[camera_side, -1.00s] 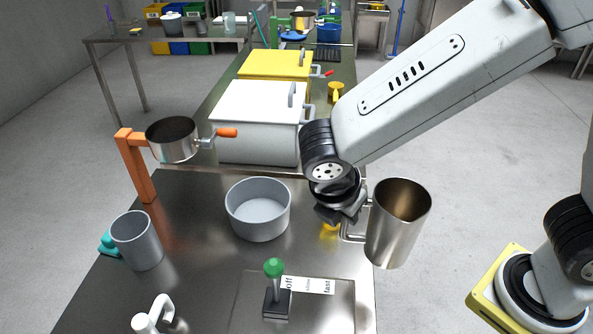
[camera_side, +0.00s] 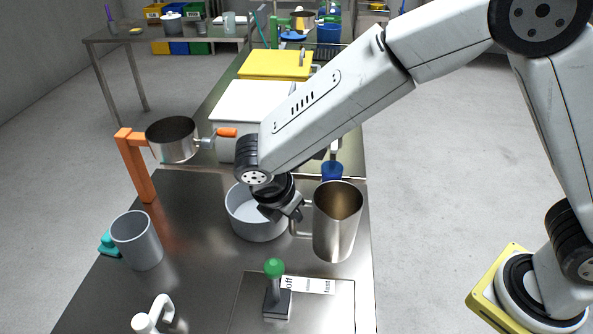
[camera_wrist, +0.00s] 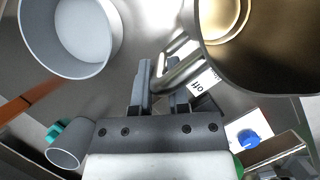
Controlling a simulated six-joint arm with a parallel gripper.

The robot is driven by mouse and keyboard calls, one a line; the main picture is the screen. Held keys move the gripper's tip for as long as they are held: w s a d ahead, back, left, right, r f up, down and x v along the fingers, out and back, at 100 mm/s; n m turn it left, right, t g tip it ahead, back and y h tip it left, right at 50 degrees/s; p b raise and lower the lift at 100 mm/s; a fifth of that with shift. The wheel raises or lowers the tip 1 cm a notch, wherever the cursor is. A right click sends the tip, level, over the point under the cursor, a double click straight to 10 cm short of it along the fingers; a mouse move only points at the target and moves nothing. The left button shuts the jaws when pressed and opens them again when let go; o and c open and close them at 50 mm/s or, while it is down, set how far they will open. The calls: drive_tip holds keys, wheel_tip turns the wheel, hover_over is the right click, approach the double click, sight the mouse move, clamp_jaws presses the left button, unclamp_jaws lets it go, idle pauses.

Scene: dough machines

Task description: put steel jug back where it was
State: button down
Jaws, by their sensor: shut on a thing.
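The steel jug (camera_side: 338,225) is upright in the side view, above or on the right part of the steel table; I cannot tell if its base touches. My gripper (camera_side: 294,212) is at the jug's left side, shut on its handle. In the wrist view, the jug (camera_wrist: 270,60) fills the upper right with its open mouth showing. The gripper fingers (camera_wrist: 160,95) close around the handle (camera_wrist: 182,68). The inside of the jug looks empty in the wrist view.
A grey round bowl (camera_side: 245,222) stands just left of the jug, partly behind my gripper. A green-knobbed lever (camera_side: 275,285) with a speed label stands in front. A grey cup (camera_side: 137,242) is at left, below a pan on an orange stand (camera_side: 140,165). Free table lies between the cup and lever.

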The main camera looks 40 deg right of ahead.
drive_tip(key=shift+w+a+f, duration=0.3)
drive_tip(key=shift+w+f, duration=0.5)
drive_tip(key=shift+f, duration=0.2)
drive_tip(key=shift+w+a+f, duration=0.25)
drive_tip(key=shift+w+f, duration=0.5)
drive_tip(key=shift+f, duration=0.2)
drive_tip(key=shift+w+a+f, duration=0.1)
drive_tip(key=shift+w+f, duration=0.05)
drive_tip(key=shift+f, duration=0.75)
drive_tip(key=shift+w+f, duration=0.1)
drive_tip(key=shift+f, duration=0.95)
drive_tip(key=c, duration=0.6)
unclamp_jaws()
drive_tip(key=v, duration=1.2)
